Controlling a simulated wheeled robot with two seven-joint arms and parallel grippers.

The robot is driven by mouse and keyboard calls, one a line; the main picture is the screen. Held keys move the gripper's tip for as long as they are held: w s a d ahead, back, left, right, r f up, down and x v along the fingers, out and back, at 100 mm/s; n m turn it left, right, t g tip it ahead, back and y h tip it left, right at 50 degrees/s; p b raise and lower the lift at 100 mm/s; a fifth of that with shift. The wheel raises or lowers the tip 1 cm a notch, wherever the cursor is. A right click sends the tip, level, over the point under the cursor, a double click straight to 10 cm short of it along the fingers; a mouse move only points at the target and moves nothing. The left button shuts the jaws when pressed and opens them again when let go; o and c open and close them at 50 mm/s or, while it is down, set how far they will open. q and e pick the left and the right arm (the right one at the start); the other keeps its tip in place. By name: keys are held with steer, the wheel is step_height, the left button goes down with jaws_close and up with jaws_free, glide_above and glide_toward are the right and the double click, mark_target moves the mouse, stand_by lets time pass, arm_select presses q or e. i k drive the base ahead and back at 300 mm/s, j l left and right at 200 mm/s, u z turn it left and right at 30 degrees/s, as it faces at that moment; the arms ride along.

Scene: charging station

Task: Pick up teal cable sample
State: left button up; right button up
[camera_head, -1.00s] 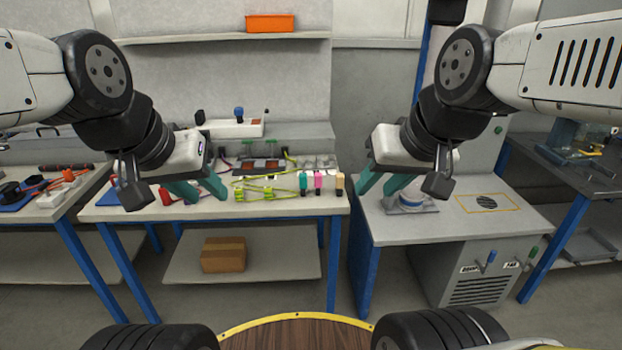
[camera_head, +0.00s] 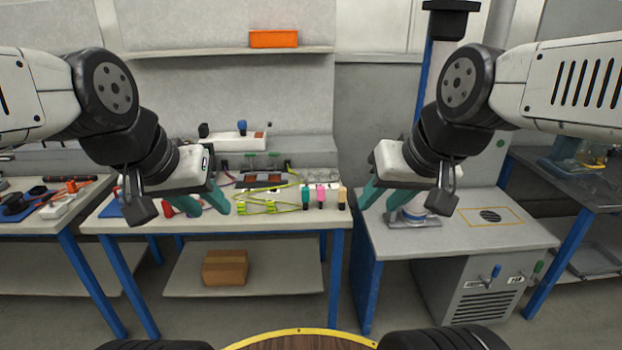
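The teal cable sample (camera_head: 305,197) stands at the front right of the middle workbench (camera_head: 285,222), at the left end of a row with a pink sample (camera_head: 321,196) and a tan one (camera_head: 342,197). Thin yellow-green cables lie just left of it. My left gripper (camera_head: 213,208) is over the bench's left part, left of the teal sample, its teal fingers apart with nothing visible between them. My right gripper (camera_head: 377,206) is right of the samples, near the left edge of the grey cabinet, fingers apart and empty.
A white unit with knobs (camera_head: 238,141) stands at the bench's back. Yellow-green cables (camera_head: 270,206) and a red item (camera_head: 168,210) lie on the bench. A grey cabinet (camera_head: 460,240) stands to the right, across a gap. A cardboard box (camera_head: 225,267) sits on the lower shelf.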

mark_target(305, 190)
steer(key=i+j, duration=0.8)
steer(key=i+l+z, duration=0.05)
steer(key=i, duration=0.1)
